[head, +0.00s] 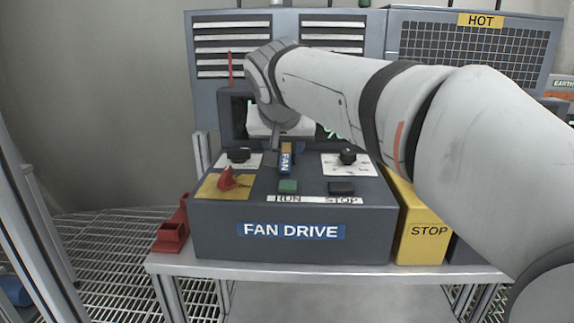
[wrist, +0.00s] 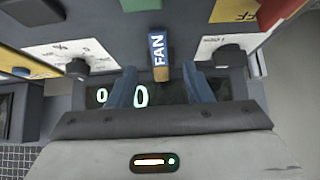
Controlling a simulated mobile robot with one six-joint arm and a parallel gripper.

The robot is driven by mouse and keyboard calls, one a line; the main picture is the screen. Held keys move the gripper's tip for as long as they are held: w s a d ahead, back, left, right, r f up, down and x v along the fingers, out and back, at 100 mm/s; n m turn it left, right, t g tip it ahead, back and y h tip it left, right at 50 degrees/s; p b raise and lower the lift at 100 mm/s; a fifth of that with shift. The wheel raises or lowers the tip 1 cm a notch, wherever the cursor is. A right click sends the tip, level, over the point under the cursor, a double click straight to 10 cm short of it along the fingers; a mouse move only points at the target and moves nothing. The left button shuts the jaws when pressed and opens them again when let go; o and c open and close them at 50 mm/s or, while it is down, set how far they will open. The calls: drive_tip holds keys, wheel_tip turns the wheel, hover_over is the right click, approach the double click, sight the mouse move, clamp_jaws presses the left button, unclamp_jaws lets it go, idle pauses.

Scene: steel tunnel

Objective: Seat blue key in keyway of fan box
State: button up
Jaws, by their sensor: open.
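The blue key (head: 286,160), with FAN in white on its face and an orange-brown side, stands upright at the top of the fan box (head: 220,232), labelled FAN DRIVE. The key also shows in the wrist view (wrist: 158,52). My gripper (head: 277,145) is over the back part of the box top. In the wrist view my gripper (wrist: 160,78) is open, its two bluish fingers apart, one on each side of the key's near end, with gaps visible. The keyway is not visible; I cannot tell how deep the key sits.
The box top carries a red switch cover (head: 228,179), a green button (head: 288,186), a dark button (head: 341,188) and two black knobs (head: 239,155). A yellow STOP box (head: 424,236) stands at right, a red part (head: 172,233) at left. Grey cabinets rise behind.

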sight(286, 158)
drive_tip(key=x, duration=0.5)
drive_tip(key=shift+w+f+b, duration=0.25)
drive_tip(key=shift+b, duration=0.15)
clamp_jaws()
